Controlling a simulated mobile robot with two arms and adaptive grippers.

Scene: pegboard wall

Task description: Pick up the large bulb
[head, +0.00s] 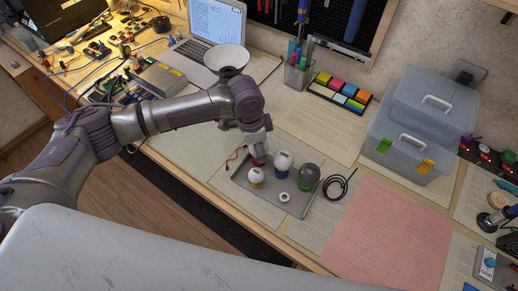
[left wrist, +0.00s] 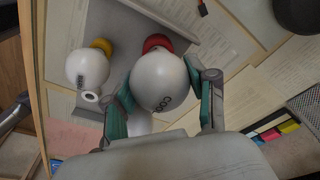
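A white bulb with a red base (left wrist: 158,84) lies between the fingers of my left gripper (left wrist: 160,95) in the left wrist view. Both fingers look very close to its sides; I cannot tell whether they press on it. In the head view my left gripper (head: 258,148) is low over the grey tray (head: 268,202) and hides most of this bulb; only red (head: 258,161) shows. Beside it stand a white bulb with a yellow base (head: 255,177), a white bulb with a dark blue base (head: 282,164) and a dark green bulb (head: 308,175). My right gripper is not in view.
A small white ring (head: 284,197) lies on the tray. A black cable coil (head: 341,186) lies to its right. Clear storage boxes (head: 420,125), a pen holder (head: 298,75) and a laptop (head: 215,30) stand behind. The pink sheet (head: 375,235) is bare.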

